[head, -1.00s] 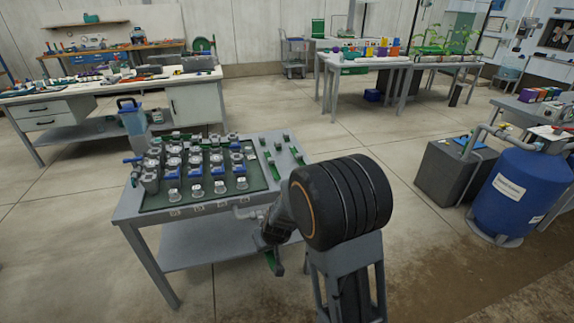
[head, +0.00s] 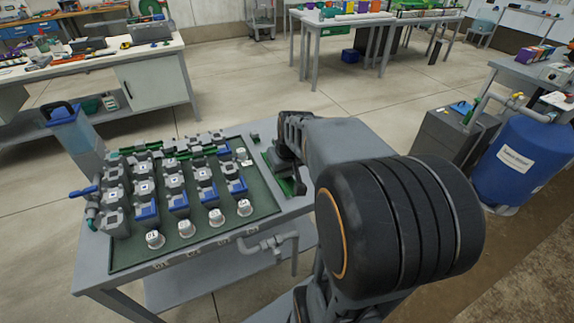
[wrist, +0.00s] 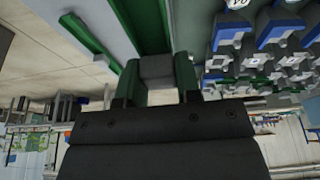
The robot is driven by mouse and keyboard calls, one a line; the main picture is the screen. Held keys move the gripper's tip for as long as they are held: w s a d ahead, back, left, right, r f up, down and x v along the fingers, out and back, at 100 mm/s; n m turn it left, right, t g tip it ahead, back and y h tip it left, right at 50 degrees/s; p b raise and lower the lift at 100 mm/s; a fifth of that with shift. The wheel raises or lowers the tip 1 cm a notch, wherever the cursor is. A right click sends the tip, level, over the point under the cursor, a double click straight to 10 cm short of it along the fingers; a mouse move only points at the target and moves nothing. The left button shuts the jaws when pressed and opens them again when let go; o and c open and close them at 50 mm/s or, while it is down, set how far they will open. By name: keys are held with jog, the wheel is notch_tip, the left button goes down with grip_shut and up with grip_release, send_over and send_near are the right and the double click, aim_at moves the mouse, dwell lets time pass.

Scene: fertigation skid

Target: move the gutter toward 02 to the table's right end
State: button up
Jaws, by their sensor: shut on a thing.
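My gripper (wrist: 158,82) is low over the table's right end, beside the valve board. In the wrist view its green fingers are shut on a small grey block (wrist: 157,68), which I take to be a grip on the gutter. A green strip (wrist: 146,22) runs on beyond the block. In the head view a bit of the green gutter (head: 291,186) shows below my gripper (head: 285,170); my arm hides much of it. Whether it touches the table is unclear. The table (head: 300,207) holds the board. Which marking is 02 is too small to tell.
The dark green board (head: 255,207) carries rows of grey and blue valves with white-capped knobs in front. Another green strip (wrist: 88,38) lies near the table's edge in the wrist view. A grey pipe (head: 268,243) sticks out in front. A blue tank (head: 515,165) stands right.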

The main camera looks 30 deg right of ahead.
jog(key=w+d+f, duration=0.6)
jog(key=d, duration=0.1)
jog(key=w+d+f, duration=0.2)
jog(key=w+d, duration=0.1)
jog(key=shift+d+f+b, duration=0.25)
jog(key=shift+f+b, duration=0.05)
jog(key=shift+f, duration=0.1)
jog(key=shift+w+d+f, duration=0.1)
jog(key=shift+d+f, duration=0.1)
jog(key=shift+f, duration=1.7)
jog(key=shift+f+b, duration=0.1)
jog(key=shift+b, duration=0.25)
jog(key=o, duration=0.9)
jog(key=shift+o, duration=0.2)
